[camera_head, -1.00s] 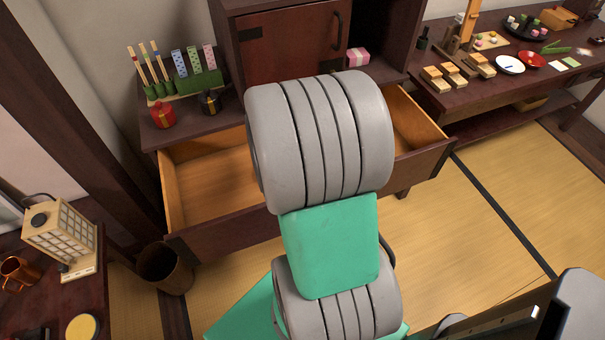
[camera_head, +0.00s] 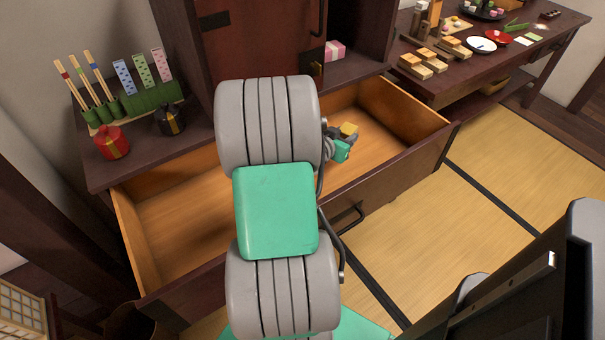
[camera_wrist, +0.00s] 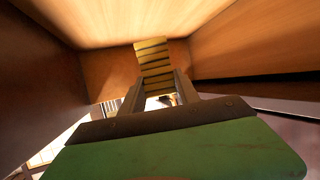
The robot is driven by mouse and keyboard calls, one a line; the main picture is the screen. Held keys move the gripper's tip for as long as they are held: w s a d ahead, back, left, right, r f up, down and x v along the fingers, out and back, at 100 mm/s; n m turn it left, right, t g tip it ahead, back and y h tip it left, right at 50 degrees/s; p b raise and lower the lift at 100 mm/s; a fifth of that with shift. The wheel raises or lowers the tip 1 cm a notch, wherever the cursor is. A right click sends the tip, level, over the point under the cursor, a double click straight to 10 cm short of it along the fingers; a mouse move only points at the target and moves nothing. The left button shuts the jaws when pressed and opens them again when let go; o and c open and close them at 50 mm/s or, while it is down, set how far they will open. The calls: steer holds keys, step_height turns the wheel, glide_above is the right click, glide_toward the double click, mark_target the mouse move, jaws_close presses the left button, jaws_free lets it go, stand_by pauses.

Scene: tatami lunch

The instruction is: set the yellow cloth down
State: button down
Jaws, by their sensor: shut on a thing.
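The yellow cloth (camera_head: 350,128) is small in the head view, at the tip of my gripper (camera_head: 344,136), over the right part of the open drawer (camera_head: 180,212). In the wrist view the cloth (camera_wrist: 153,62), folded and crossed by dark stripes, sticks out beyond the two fingers of my gripper (camera_wrist: 158,88), which are shut on it. Wooden drawer surfaces surround it there. I cannot tell whether the cloth touches the drawer floor. My arm hides the middle of the drawer.
The drawer's visible floor looks bare. A red pot (camera_head: 111,142) and a black pot (camera_head: 171,120) stand on the cabinet ledge at left. A pink box (camera_head: 335,51) sits in the open niche. A low table (camera_head: 470,68) with dishes and wooden blocks stands at right.

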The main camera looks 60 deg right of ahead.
step_height(320, 180, down, 8)
steer(key=shift+f+b, duration=0.2)
steer(key=shift+b, duration=0.75)
steer(key=c, duration=0.9)
jaws_free()
steer(key=shift+r, duration=0.1)
steer(key=shift+a+r, duration=0.15)
steer(key=shift+r, duration=0.05)
steer(key=p+v, duration=0.1)
steer(key=v, duration=0.6)
steer(key=shift+a, duration=0.1)
